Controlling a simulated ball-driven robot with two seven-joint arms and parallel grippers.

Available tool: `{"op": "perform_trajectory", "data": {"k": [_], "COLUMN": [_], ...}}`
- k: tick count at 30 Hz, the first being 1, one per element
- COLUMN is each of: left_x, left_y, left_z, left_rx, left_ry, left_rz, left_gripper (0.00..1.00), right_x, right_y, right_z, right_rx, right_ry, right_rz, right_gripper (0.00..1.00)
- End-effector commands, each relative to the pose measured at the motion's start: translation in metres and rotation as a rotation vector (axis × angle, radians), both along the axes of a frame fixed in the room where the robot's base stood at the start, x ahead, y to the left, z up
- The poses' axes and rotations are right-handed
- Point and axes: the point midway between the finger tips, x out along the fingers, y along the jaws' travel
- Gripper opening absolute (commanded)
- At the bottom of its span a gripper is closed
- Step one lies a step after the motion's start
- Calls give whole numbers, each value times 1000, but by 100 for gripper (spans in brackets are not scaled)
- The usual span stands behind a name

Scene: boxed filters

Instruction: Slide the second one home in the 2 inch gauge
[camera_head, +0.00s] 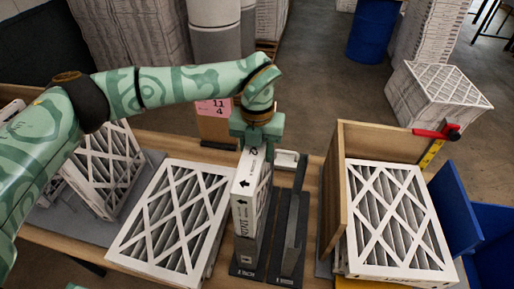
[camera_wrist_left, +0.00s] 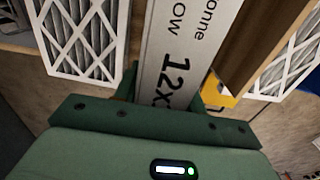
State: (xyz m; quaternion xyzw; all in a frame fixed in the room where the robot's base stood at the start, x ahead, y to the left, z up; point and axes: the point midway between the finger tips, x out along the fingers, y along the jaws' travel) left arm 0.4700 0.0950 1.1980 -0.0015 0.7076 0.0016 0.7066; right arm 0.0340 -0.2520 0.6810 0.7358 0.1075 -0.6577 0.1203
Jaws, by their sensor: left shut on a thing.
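My left gripper (camera_head: 255,143) comes down from above and is shut on the top end of a white boxed filter (camera_head: 250,195). The filter is upright, its narrow printed edge with black arrows facing the camera. In the left wrist view its edge (camera_wrist_left: 180,45) shows large print starting "12x". The filter stands at the left part of a dark gauge (camera_head: 290,250) on the bench, which has upright plates and small white labels too small to read surely. Whether the filter's lower end rests on the gauge's floor cannot be told. My right gripper is not in view.
A filter stack (camera_head: 175,215) lies left of the gauge. More filters (camera_head: 105,170) lean farther left. A wooden box side (camera_head: 335,195) and another stack (camera_head: 395,215) stand to the right, near a red clamp (camera_head: 437,133) and blue bins (camera_head: 490,245). A pink card (camera_head: 215,106) is behind.

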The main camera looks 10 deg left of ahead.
Motion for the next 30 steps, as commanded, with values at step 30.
{"op": "perform_trajectory", "data": {"k": [30], "left_x": [0], "left_y": [0], "left_z": [-31], "left_rx": [0], "left_ry": [0], "left_rz": [0], "left_gripper": [2], "right_x": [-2], "right_y": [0], "right_z": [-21], "right_rx": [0], "right_ry": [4], "right_rz": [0], "right_gripper": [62]}}
